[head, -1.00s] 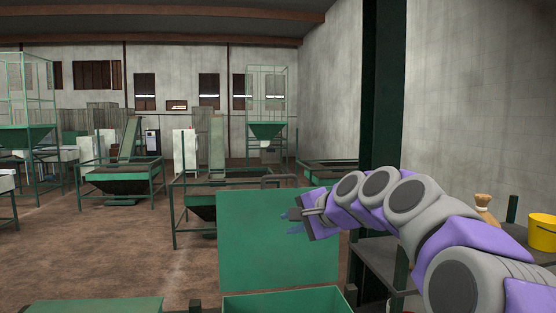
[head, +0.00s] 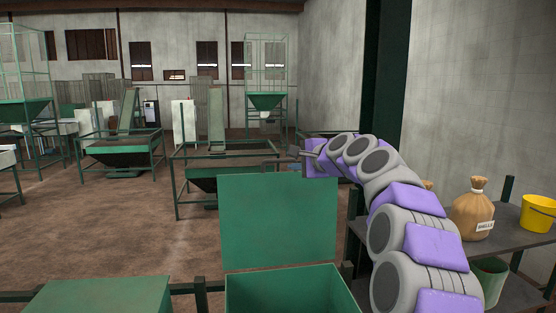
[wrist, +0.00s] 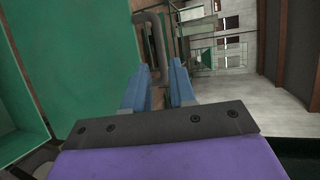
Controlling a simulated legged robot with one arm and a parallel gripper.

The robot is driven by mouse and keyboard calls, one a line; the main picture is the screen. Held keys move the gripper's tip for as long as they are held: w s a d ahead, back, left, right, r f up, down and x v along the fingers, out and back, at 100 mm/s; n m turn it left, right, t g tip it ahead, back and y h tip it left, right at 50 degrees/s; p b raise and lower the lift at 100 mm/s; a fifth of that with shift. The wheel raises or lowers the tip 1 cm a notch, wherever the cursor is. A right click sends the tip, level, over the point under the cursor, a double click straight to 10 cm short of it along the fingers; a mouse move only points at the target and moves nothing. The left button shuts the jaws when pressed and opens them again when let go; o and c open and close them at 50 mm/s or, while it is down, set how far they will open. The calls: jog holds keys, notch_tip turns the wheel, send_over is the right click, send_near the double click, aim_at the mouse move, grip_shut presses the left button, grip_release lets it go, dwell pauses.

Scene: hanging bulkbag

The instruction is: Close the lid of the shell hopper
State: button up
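The shell hopper is a green open box (head: 345,291) at the bottom centre of the head view. Its flat green lid (head: 278,222) stands upright at the back of the box, and shows at the left of the wrist view (wrist: 75,50). A grey bent bar handle (wrist: 156,42) is at the lid's edge in the wrist view. My gripper (head: 284,164) is at the lid's top edge. In the wrist view its two blue fingers (wrist: 157,80) are apart, with the handle's near end in line with the gap. Whether they touch it cannot be told.
Another closed green box (head: 100,296) is at the lower left. A shelf at the right holds a tan sack (head: 473,212) and a yellow bucket (head: 538,213). A dark green post (head: 383,90) rises behind my arm. Green-framed stands (head: 122,150) are farther back.

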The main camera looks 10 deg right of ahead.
aim_at(282, 161)
jog(key=x, duration=0.2)
jog(key=p+x, duration=0.1)
jog(key=x, duration=0.2)
jog(key=p+x, duration=0.1)
jog(key=x, duration=0.1)
jog(key=shift+w+d+f, duration=0.1)
jog(key=shift+w+d, duration=0.05)
jog(key=shift+w, duration=0.2)
jog(key=shift+w+a, duration=0.45)
jog(key=shift+a, duration=0.05)
jog(key=shift+d+f, duration=0.1)
jog(key=shift+d, duration=0.15)
jog(key=shift+c, duration=0.2)
grip_shut()
jog(key=shift+f, duration=0.1)
